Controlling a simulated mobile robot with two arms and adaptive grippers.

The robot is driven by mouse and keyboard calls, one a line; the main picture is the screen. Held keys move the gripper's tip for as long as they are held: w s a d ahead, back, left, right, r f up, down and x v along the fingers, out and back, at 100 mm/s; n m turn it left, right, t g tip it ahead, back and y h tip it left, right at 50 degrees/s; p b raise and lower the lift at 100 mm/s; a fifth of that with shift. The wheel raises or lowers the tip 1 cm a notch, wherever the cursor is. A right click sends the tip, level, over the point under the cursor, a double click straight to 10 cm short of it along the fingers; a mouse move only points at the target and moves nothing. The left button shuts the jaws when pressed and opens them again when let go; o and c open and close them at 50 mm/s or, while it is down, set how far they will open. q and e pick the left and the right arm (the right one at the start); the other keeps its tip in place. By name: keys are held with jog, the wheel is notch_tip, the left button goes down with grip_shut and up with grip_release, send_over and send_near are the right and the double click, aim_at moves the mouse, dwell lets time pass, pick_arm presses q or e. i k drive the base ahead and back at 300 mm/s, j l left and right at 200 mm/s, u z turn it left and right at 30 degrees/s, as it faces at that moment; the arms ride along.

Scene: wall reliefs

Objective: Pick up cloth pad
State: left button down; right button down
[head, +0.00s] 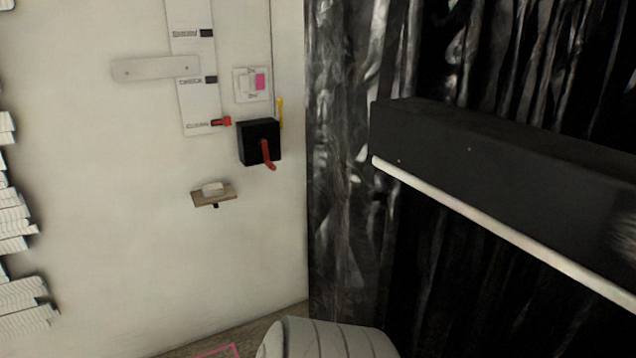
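A small whitish pad (213,188), likely the cloth pad, lies on a little wooden shelf (221,200) fixed to the pale wall. It is small in view, so its material cannot be made out. Neither of my grippers is in the head view.
Above the shelf is a black box with a red lever (266,152), and a labelled vertical strip (197,105) with a red pointer. A long dark box with a white edge (500,160) juts out at right before dark relief panels. A ribbed pale rounded thing (325,340) stands at bottom.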

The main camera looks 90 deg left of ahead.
aim_at(213, 189)
jog(key=u, duration=3.45)
jog(key=i+j+u, duration=0.4)
jog(key=i+u, duration=0.15)
jog(key=i+j, duration=0.15)
jog(key=i, duration=0.25)
jog(key=i+j+u, duration=0.1)
jog(key=i, duration=0.3)
